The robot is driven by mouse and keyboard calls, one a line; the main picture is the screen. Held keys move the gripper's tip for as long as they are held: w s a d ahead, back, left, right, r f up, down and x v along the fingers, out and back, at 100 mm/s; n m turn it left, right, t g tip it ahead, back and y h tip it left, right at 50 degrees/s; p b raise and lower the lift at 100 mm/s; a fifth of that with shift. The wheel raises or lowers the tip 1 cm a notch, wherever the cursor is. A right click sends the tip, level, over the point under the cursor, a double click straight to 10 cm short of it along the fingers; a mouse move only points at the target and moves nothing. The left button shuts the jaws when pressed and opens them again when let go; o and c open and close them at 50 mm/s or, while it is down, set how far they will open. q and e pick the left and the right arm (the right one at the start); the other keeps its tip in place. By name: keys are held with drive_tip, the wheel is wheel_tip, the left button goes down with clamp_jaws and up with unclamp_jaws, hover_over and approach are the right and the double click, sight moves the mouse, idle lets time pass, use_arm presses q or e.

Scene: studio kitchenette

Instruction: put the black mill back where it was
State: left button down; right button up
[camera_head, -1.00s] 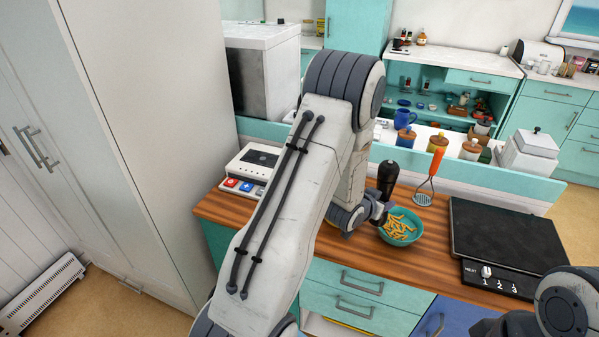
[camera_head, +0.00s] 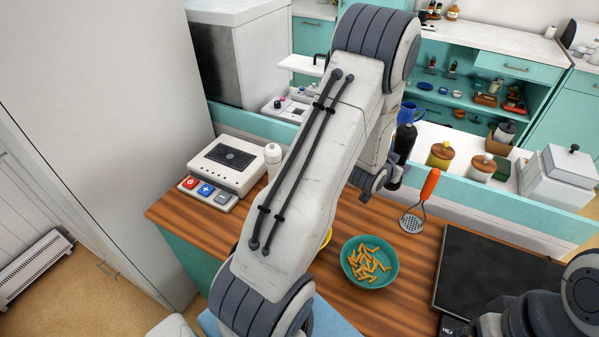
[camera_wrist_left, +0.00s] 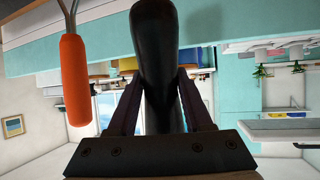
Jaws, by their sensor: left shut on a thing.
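The black mill (camera_head: 404,143) is held upright in front of the ledge behind the counter, in the head view. My left gripper (camera_head: 385,182) is shut on it, partly hidden behind my left arm. In the left wrist view the dark mill (camera_wrist_left: 155,50) stands between the two fingers of my left gripper (camera_wrist_left: 155,92). I cannot tell how far its base is above the counter. Only a dark part of my right arm shows at the lower right; its gripper is out of view.
A teal bowl (camera_head: 347,270) of yellow pieces stands on the wooden counter (camera_head: 180,215). An orange-handled masher (camera_head: 427,186) is right of the mill. A white shaker (camera_head: 273,158) stands by the button panel (camera_head: 206,190). Lidded jars (camera_head: 440,155) stand behind the ledge. A black hob (camera_head: 490,265) lies right.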

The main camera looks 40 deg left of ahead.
use_arm(q)
drive_tip(key=s+a+n+g+y+b, duration=0.2)
drive_tip(key=s+a+n+g+y, duration=0.4)
drive_tip(key=a, duration=0.4)
drive_tip(key=s+a+n+g+y+b, duration=0.25)
drive_tip(key=s+a+n+y, duration=0.2)
drive_tip(key=a+n, duration=0.45)
drive_tip(key=shift+m+g+y, duration=0.35)
drive_tip(key=shift+m+g, duration=0.05)
drive_tip(key=shift+g, duration=0.05)
drive_tip(key=a+f, duration=0.3)
drive_tip(key=a, duration=0.1)
drive_tip(key=s+a+f+p, duration=0.1)
drive_tip(key=a+f, duration=0.2)
drive_tip(key=a, duration=0.1)
drive_tip(key=a+f+p, duration=0.1)
drive_tip(key=a+f, duration=0.3)
drive_tip(key=shift+s+a+f, duration=0.1)
drive_tip(key=shift+s, duration=0.1)
drive_tip(key=shift+f, duration=0.15)
drive_tip(key=shift+f, duration=0.2)
drive_tip(key=shift+c, duration=1.6)
unclamp_jaws()
